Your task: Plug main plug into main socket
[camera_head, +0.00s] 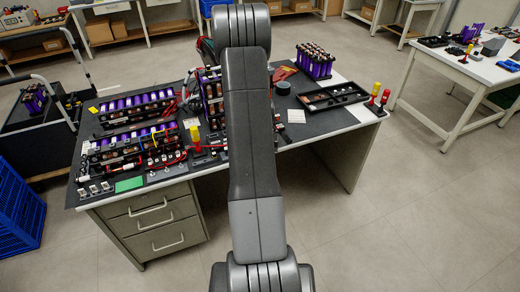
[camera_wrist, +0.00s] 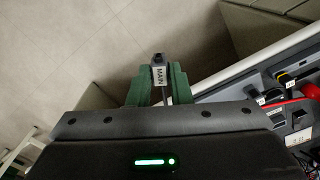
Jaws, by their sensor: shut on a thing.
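The main plug (camera_wrist: 158,73) is a small grey block with a dark tip and a "MAIN" label. My gripper (camera_wrist: 161,80), with green fingers, is shut on it from both sides in the wrist view. The plug's tip points toward the top of that view, with floor behind it. Grey connector panels (camera_wrist: 290,95) with yellow-marked and black plugs and a red cable lie at the right, apart from the plug. I cannot tell which opening is the main socket. In the head view my arm hides the gripper and the plug.
The dark-topped workbench (camera_head: 345,124) carries purple battery modules (camera_head: 135,108), a cluster of purple cells (camera_head: 315,62), a black tray (camera_head: 333,96) and red and yellow screwdrivers (camera_head: 376,92). A blue crate (camera_head: 18,205) stands at the left. Floor at the right (camera_head: 440,215) is clear.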

